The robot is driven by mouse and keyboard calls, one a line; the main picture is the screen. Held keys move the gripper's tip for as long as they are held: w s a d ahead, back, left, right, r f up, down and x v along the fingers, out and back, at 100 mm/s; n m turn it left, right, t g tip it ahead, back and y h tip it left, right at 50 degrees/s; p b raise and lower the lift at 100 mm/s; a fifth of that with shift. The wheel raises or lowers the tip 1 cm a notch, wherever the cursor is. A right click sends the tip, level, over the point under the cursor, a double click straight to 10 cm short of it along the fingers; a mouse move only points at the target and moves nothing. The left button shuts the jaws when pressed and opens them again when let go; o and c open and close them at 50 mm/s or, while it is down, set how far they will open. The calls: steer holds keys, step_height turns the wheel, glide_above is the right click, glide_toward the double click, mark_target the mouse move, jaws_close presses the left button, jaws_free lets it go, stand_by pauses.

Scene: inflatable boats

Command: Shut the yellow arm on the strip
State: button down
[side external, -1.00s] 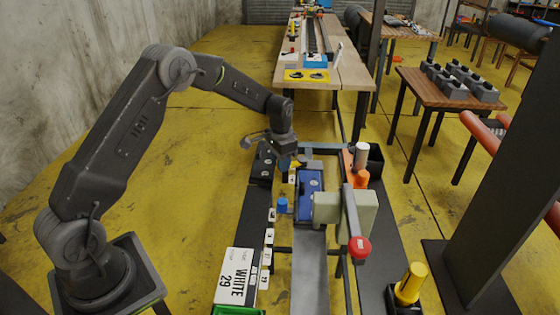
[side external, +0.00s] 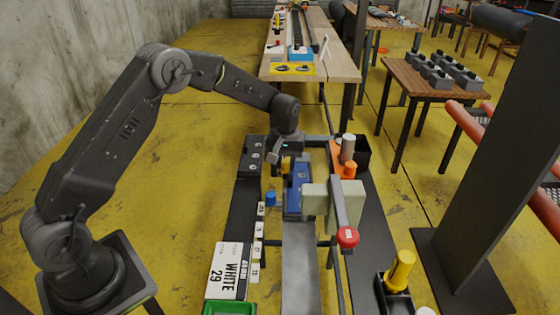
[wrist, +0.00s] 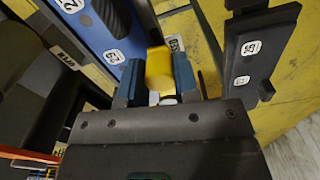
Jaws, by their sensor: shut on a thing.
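My gripper (side external: 289,158) is at the far end of the blue block (side external: 294,198). In the wrist view its two dark blue fingers (wrist: 158,85) are shut on the yellow arm (wrist: 159,66), a small upright yellow piece between them. In the side view a bit of the yellow arm (side external: 285,167) shows below the gripper; the rest is hidden. The grey strip (side external: 299,270) runs lengthwise toward the camera from the blue block. I cannot see whether the yellow arm touches the strip. The blue block also shows in the wrist view (wrist: 90,32), with number labels.
A pale housing with a red-knobbed lever (side external: 347,237) stands right of the strip. A small blue knob (side external: 270,199) and number tags (side external: 258,230) lie left. A white card (side external: 229,269) and green tray (side external: 229,308) are nearer. A black box (side external: 362,150) and orange part (side external: 349,169) stand right.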

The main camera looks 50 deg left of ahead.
steer(key=shift+w+d+n, duration=0.45)
steer(key=shift+d+n, duration=0.05)
steer(key=shift+n, duration=0.4)
steer(key=shift+w, duration=0.1)
steer(key=c, duration=0.8)
jaws_free()
steer(key=shift+c, duration=0.2)
step_height(320, 180, up, 14)
